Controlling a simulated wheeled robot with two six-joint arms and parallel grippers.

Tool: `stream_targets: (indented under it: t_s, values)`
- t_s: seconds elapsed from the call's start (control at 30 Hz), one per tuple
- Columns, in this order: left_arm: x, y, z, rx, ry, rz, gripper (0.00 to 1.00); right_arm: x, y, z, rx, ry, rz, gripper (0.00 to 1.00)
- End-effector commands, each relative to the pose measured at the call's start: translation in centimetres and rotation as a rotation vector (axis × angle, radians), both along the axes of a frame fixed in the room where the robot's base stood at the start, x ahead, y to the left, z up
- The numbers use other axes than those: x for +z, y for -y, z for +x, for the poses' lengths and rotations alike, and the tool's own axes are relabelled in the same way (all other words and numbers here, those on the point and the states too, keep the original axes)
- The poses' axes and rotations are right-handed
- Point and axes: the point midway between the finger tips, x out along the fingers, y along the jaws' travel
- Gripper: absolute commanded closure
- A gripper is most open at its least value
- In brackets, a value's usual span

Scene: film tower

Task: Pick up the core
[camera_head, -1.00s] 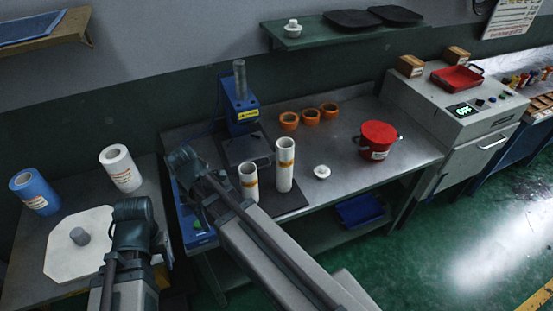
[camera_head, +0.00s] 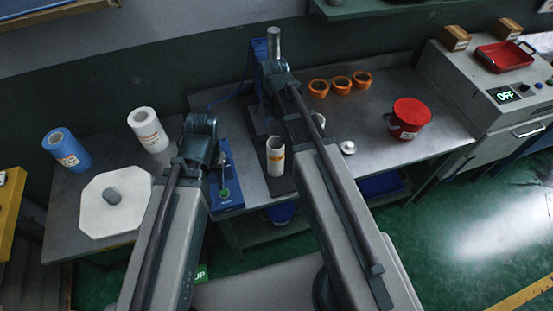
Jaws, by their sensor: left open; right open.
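A white tube with an orange band, which looks like a core (camera_head: 275,160), stands upright on the dark mat on the metal bench. A second, taller tube (camera_head: 319,121) is mostly hidden behind my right arm; only part of its top shows. My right gripper (camera_head: 278,70) is open, beyond the tubes near the blue press. My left gripper (camera_head: 200,126) is open, left of the nearer tube and apart from it. The fingertips of both grippers are hard to make out from here. Neither gripper appears to hold anything.
Several orange rings (camera_head: 340,83) lie at the back of the bench, with a red bucket (camera_head: 408,118) to the right. A small white cap (camera_head: 348,147) sits beside my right arm. On the left table are a blue roll (camera_head: 67,150), a white roll (camera_head: 148,130) and an octagonal plate (camera_head: 100,215).

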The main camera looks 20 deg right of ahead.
Motion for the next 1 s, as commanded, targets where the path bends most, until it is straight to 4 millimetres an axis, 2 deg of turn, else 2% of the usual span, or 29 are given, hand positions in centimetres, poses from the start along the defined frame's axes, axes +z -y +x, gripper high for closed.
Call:
stream_targets:
  t_s: [0.03, 0.4, 0.77, 1.0]
  values:
    - [-1.4, 0.0, 0.0, -0.002, 0.000, 0.000, 0.50, -1.4, 0.0, 0.0, 0.000, 0.000, 0.000, 0.00]
    - [-6.4, 0.0, 0.0, -0.006, 0.000, 0.001, 0.50, -6.4, 0.0, 0.0, -0.001, 0.000, 0.000, 0.00]
    - [-7.0, 0.0, 0.0, -0.005, 0.000, 0.001, 0.50, -7.0, 0.0, -0.1, -0.001, 0.000, 0.000, 0.00]
    - [-9.5, 0.0, 0.0, -0.004, 0.000, 0.001, 0.50, -9.5, 0.2, -0.4, -0.001, 0.000, 0.000, 0.00]
